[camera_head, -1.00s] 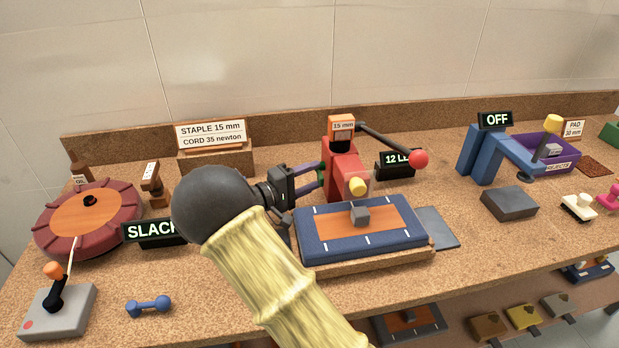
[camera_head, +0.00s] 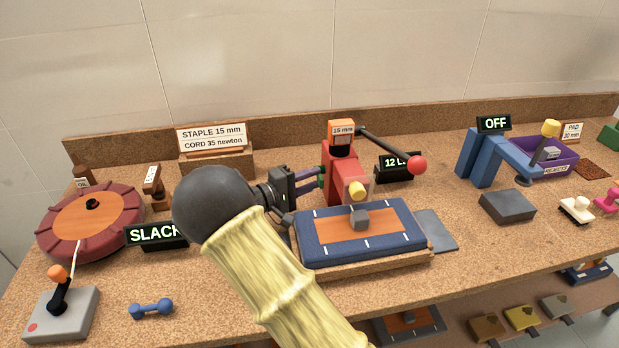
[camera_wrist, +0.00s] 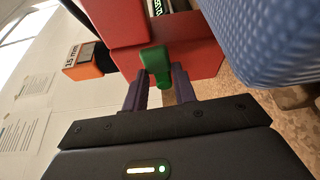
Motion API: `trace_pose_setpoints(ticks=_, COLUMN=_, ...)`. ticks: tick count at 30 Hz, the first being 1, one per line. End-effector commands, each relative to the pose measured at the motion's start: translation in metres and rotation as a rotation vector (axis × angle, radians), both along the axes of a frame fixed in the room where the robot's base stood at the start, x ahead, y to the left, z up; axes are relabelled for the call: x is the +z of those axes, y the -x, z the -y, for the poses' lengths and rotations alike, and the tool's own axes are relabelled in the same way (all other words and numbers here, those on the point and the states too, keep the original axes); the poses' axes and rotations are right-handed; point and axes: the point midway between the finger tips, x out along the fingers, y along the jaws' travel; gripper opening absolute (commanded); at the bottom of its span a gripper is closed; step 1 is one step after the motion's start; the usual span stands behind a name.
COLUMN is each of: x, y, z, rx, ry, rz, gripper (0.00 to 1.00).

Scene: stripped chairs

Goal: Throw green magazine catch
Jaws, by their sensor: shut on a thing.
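The green magazine catch (camera_wrist: 154,60) sticks out from the side of the red stapler body (camera_wrist: 185,62). In the head view the catch is a small green bit (camera_head: 321,177) at the left side of the red stapler (camera_head: 340,165). My gripper (camera_wrist: 160,80) has its two purple fingers on either side of the catch's lower part, shut on it. In the head view my gripper (camera_head: 318,178) reaches in from the left. My own arm hides part of the bench there.
A blue padded board (camera_head: 400,240) with a grey block (camera_head: 358,218) lies in front of the stapler. The stapler's lever with a red knob (camera_head: 417,165) extends right. A SLACK display (camera_head: 155,233) and maroon reel (camera_head: 60,240) stand left.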

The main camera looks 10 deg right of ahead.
Motion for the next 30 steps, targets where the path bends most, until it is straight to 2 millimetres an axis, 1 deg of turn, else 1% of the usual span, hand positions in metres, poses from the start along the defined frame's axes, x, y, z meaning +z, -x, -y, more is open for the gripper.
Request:
trace_pose_setpoints(ticks=1, x=0.006, y=0.0, z=0.0, rx=0.001, ry=-0.001, rz=-0.025, gripper=0.04)
trace_pose_setpoints(ticks=8, x=0.014, y=-0.001, z=0.0, rx=0.0, ry=-0.001, rz=-0.187, gripper=0.04)
trace_pose_setpoints(ticks=15, x=0.024, y=-0.005, z=0.0, rx=0.001, ry=0.0, rz=-0.407, gripper=0.04)
trace_pose_setpoints(ticks=30, x=0.036, y=-0.018, z=0.0, rx=0.0, ry=-0.002, rz=-0.879, gripper=0.04)
